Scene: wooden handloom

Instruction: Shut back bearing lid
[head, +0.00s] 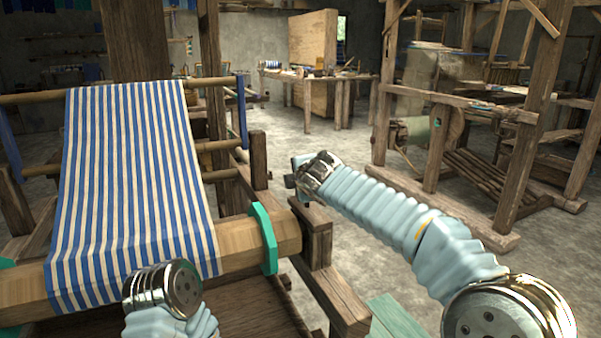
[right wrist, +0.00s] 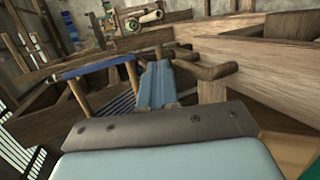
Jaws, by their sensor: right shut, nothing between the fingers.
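I cannot clearly make out the back bearing lid in either view. The wooden loom (head: 259,160) fills the left of the head view, with striped cloth over its beams. My right arm reaches across the loom's right side. My right gripper (right wrist: 156,68) is shut and empty in the right wrist view, in front of wooden posts and a short round peg (right wrist: 207,73). In the head view its fingers are mostly hidden at the arm's far end. My left arm's metal wrist is low over the front beam (head: 245,255); its fingers are hidden.
Striped blue and white cloth (head: 130,170) hangs over the loom. A green ring (head: 264,238) sits on the front beam's right end. A workbench (head: 315,76) stands at the back and another loom (head: 440,145) at the right. Bare floor lies between them.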

